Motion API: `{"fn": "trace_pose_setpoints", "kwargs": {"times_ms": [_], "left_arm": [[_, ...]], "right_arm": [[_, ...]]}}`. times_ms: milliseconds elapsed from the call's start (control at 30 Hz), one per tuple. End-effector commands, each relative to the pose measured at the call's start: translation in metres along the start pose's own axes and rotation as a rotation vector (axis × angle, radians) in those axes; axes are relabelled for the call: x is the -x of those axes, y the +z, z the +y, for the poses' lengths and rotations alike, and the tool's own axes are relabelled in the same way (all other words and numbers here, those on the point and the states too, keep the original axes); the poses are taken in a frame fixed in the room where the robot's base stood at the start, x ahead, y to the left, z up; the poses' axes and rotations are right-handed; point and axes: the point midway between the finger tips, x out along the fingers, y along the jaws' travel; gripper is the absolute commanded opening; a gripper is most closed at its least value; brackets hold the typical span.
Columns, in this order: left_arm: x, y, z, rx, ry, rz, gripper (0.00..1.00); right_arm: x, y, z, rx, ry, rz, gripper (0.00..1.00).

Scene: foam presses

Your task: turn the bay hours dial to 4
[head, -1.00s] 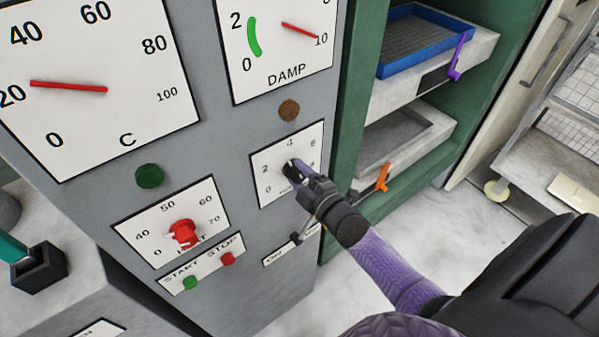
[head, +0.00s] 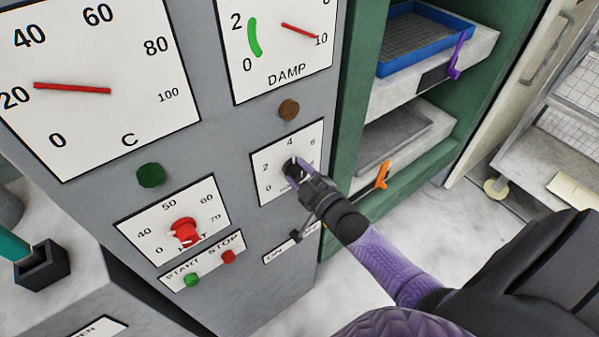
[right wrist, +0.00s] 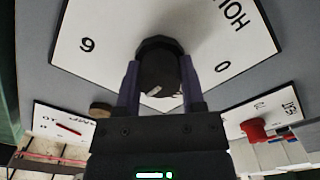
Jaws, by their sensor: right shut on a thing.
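The bay hours dial is a dark round knob (head: 291,168) on a white plate (head: 263,187) marked 0, 2, 4, 6 and more, on the grey panel. My right gripper (head: 298,165) has its two purple fingers shut around the knob. In the right wrist view the knob (right wrist: 160,62) sits between the fingertips (right wrist: 160,85), with a small pale mark on its near face. The plate's lettering shows upside down there, with 0 and 6 readable. The fingers and knob hide part of the scale, so I cannot tell the number pointed at. My left gripper is not in view.
A red heat knob (head: 184,232) and the start (head: 191,280) and stop (head: 229,257) buttons are lower left. An on/off switch (head: 295,236) is just below my right gripper. A green press with an orange handle (head: 382,175) stands to the right.

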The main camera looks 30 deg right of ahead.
Motion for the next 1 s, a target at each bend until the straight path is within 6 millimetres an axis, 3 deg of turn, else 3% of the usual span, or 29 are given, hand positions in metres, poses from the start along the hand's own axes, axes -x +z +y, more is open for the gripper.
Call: {"fn": "trace_pose_setpoints", "kwargs": {"times_ms": [133, 167, 300, 667, 1000], "left_arm": [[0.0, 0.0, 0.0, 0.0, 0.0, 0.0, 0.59], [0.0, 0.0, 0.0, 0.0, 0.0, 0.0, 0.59], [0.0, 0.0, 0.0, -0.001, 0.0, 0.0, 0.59], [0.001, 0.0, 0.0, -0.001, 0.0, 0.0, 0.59], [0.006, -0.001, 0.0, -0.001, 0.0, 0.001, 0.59]], "right_arm": [[0.0, 0.001, -0.001, 0.001, -0.002, -0.002, 0.0], [0.0, 0.001, -0.001, 0.001, -0.002, -0.002, 0.53], [0.0, 0.0, -0.001, 0.001, -0.002, -0.001, 0.82], [0.007, 0.0, 0.0, 0.001, -0.001, -0.001, 0.85], [0.082, 0.001, -0.001, 0.002, -0.004, -0.003, 0.85]]}}
